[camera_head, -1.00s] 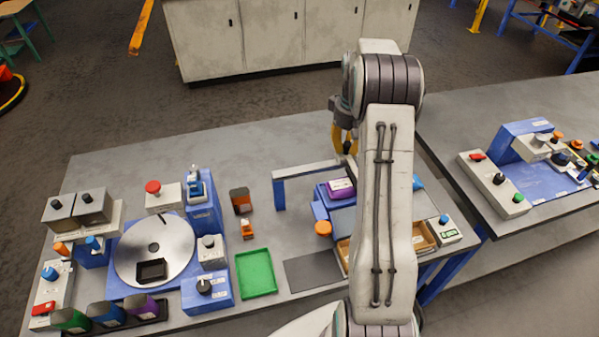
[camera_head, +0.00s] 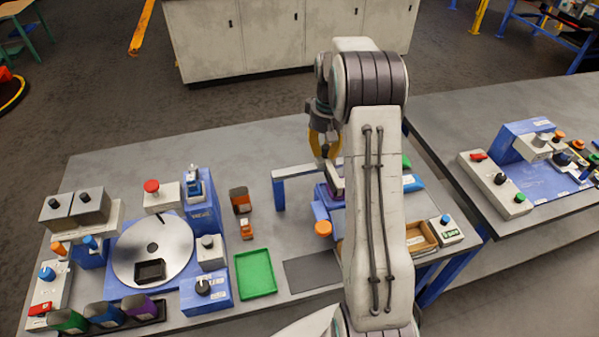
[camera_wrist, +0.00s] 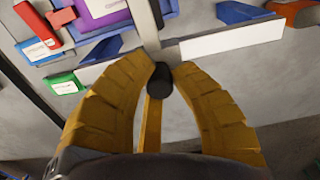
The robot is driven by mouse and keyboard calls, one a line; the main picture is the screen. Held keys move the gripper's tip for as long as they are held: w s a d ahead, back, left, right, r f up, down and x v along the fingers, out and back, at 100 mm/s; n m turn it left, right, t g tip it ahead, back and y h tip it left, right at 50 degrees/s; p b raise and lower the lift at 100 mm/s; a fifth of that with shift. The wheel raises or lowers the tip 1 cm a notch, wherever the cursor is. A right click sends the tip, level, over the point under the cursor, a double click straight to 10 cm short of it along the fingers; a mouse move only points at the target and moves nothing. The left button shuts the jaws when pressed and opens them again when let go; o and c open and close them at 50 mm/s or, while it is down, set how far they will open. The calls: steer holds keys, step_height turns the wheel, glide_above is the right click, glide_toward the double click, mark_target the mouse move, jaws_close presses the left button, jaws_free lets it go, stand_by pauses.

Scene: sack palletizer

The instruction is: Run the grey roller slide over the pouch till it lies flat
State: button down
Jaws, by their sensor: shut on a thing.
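My gripper (camera_head: 324,148) is over the far side of the blue-legged frame on the table. In the wrist view its yellow fingers (camera_wrist: 164,82) are shut on the black knob (camera_wrist: 160,80) of the grey roller slide (camera_wrist: 148,28). The slide's grey bar crosses the pale rail (camera_wrist: 232,38) of the frame. A purple pouch (camera_wrist: 103,12) with a white label lies just left of the slide in the wrist view. In the head view my arm hides most of the pouch and the slide. I cannot tell whether the pouch is flat.
Red (camera_wrist: 38,22), blue (camera_wrist: 40,49) and green (camera_wrist: 66,84) items lie left of the purple pouch in the wrist view. In the head view, an orange knob (camera_head: 323,228), a green tray (camera_head: 255,273) and a turntable (camera_head: 153,250) stand nearer. Table left of the frame is fairly clear.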

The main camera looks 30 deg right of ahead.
steer(key=shift+w+a, duration=0.25)
steer(key=shift+a, duration=1.1)
steer(key=shift+w+a, duration=0.25)
steer(key=shift+a, duration=1.05)
steer(key=shift+w+a, duration=0.25)
steer(key=shift+a, duration=1.1)
steer(key=c, duration=1)
jaws_free()
steer(key=shift+r, duration=0.25)
steer(key=shift+r+p, duration=1.7)
steer(key=shift+r, duration=0.35)
